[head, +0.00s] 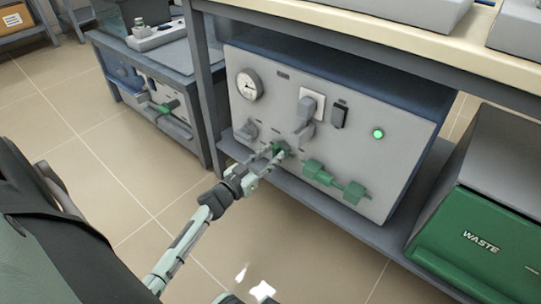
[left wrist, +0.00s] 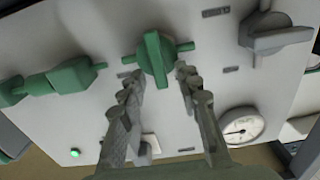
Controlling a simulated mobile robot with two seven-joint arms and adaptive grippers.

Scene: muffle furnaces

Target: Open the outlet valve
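A green valve handle (head: 280,150) sits low in the middle of the grey front panel (head: 350,160). In the left wrist view this handle (left wrist: 157,56) stands crosswise to its short green pipe stubs. My left gripper (head: 267,161) reaches the panel at this handle. Its two fingers in the left wrist view (left wrist: 160,76) are apart, with the handle between and just beyond the tips; I cannot tell whether they touch it. A second green fitting (head: 335,184) is to the right. The labels are too small to read.
A grey knob (head: 247,131), a round gauge (head: 249,84), a grey lever (head: 309,105), a dark switch (head: 340,115) and a lit green lamp (head: 378,134) share the panel. A green waste bin (head: 480,245) stands at the right. The tiled floor at left is clear.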

